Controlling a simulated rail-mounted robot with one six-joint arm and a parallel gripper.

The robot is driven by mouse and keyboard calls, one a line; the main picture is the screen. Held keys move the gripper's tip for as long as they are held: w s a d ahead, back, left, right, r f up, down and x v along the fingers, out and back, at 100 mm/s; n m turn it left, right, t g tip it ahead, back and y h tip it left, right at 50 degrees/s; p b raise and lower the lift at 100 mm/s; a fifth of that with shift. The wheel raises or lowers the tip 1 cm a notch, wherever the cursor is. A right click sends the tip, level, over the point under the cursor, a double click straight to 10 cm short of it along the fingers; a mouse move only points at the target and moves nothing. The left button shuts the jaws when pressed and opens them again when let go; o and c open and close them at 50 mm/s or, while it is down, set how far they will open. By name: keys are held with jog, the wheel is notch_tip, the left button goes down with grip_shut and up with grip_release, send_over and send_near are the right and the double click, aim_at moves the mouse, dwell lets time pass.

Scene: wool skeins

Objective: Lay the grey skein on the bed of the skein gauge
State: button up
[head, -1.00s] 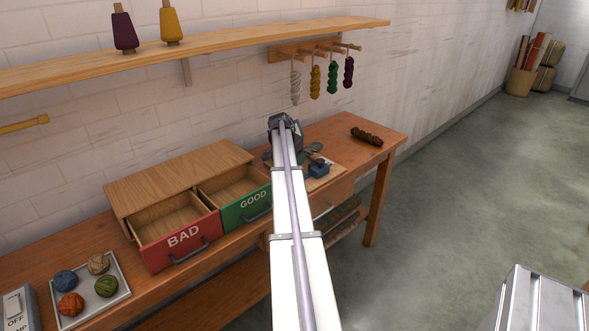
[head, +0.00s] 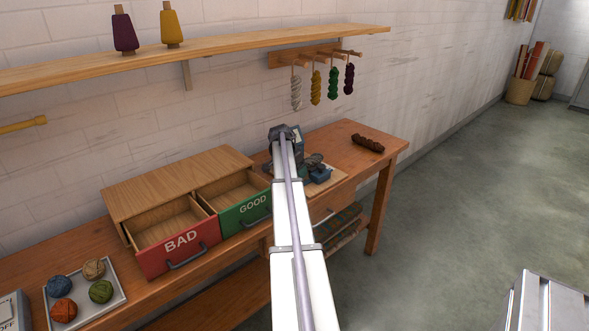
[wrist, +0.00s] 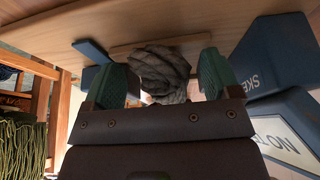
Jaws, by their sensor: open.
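The grey skein (wrist: 163,72) is a twisted bundle between the two green finger pads of my gripper (wrist: 168,80) in the wrist view. The jaws are open around it. In the head view a small grey part of the skein (head: 313,160) shows beside my arm, over the gauge. The skein gauge has blue blocks (wrist: 275,50) with white lettering, partly cut off, and a pale wooden base (head: 325,184). The skein lies close to the gauge's base, but its underside is hidden, so I cannot tell full contact. My arm hides much of the gauge in the head view.
A dark brown skein (head: 367,143) lies on the bench to the right. Open BAD (head: 180,245) and GOOD (head: 245,212) drawers stand left of my arm. A tray (head: 117,301) holds several yarn balls. Skeins hang from wall pegs (head: 300,60) above. The bench's right end is mostly clear.

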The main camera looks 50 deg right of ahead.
jog(key=p+v, duration=1.1)
jog(key=v, duration=0.1)
jog(key=a+n, duration=0.3)
jog(key=a, duration=0.8)
jog(key=w+a+n+y, duration=0.1)
jog(key=a+n, duration=0.2)
jog(key=a, duration=0.8)
jog(key=a+n+t, duration=0.1)
jog(key=a+n, duration=0.1)
jog(key=a, duration=0.9)
jog(key=shift+w+f+n+y, duration=0.15)
jog(key=shift+f+n+y, duration=0.2)
jog(key=shift+n+y, duration=0.05)
jog(key=s+a+n+y, duration=0.1)
jog(key=s+a+n, duration=0.4)
jog(key=a, duration=0.9)
jog(key=s+a+n+y, duration=0.1)
jog(key=s+a+n, duration=0.5)
jog(key=a, duration=0.8)
jog(key=s, duration=0.3)
jog(key=shift+s+a+f+y, duration=0.2)
jog(key=shift+a+y, duration=0.1)
